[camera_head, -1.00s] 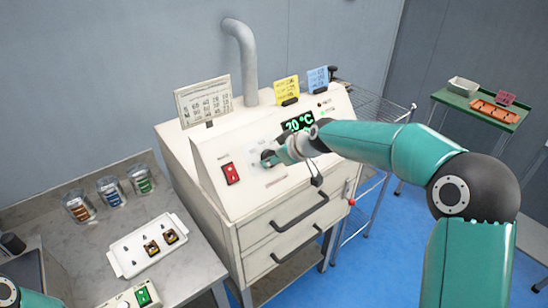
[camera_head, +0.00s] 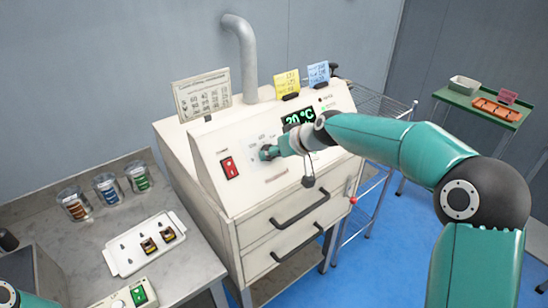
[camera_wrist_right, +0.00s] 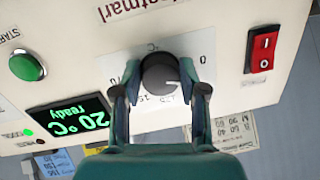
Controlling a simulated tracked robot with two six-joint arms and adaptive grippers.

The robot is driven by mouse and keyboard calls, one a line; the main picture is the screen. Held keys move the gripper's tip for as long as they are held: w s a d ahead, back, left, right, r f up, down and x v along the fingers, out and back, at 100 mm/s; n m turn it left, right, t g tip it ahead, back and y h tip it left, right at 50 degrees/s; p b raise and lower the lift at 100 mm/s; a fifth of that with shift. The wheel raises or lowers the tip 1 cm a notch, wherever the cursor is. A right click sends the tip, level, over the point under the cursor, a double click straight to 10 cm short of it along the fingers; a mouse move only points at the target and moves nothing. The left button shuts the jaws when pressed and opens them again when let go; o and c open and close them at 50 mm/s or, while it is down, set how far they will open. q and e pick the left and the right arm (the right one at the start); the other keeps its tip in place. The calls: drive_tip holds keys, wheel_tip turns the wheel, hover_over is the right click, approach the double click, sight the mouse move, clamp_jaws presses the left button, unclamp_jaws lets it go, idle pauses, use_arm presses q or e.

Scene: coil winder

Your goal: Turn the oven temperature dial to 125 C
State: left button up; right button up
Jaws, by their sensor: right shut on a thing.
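The oven temperature dial (camera_wrist_right: 160,73) is a dark round knob on a pale printed scale, with a white pointer mark toward its lower right in the right wrist view. My right gripper (camera_wrist_right: 158,85) is shut on the dial, one finger on each side. In the head view the right gripper (camera_head: 268,152) covers most of the dial on the oven's sloping front (camera_head: 210,150). The scale is partly hidden by the fingers, so I cannot read the exact setting. My left gripper is out of view.
A red rocker switch (camera_head: 229,167) is left of the dial. A green start button (camera_wrist_right: 26,67) shows in the wrist view. Two drawer handles (camera_head: 300,207) stick out below the panel. Left is a bench with jars (camera_head: 107,188) and a white tray (camera_head: 125,258).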

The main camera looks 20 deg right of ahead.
drive_tip(key=m+b, duration=0.1)
drive_tip(key=m, duration=0.1)
drive_tip(key=shift+m, duration=0.4)
drive_tip(key=m+b, duration=0.1)
drive_tip(key=m, duration=0.2)
drive_tip(key=shift+m+t+y, duration=0.3)
drive_tip(key=shift+y, duration=0.1)
drive_tip(key=m, duration=0.3)
drive_tip(key=shift+m+t, duration=0.4)
drive_tip(key=shift+m, duration=1.4)
drive_tip(key=o, duration=1.1)
drive_tip(key=shift+o, duration=0.2)
drive_tip(key=shift+a, duration=0.1)
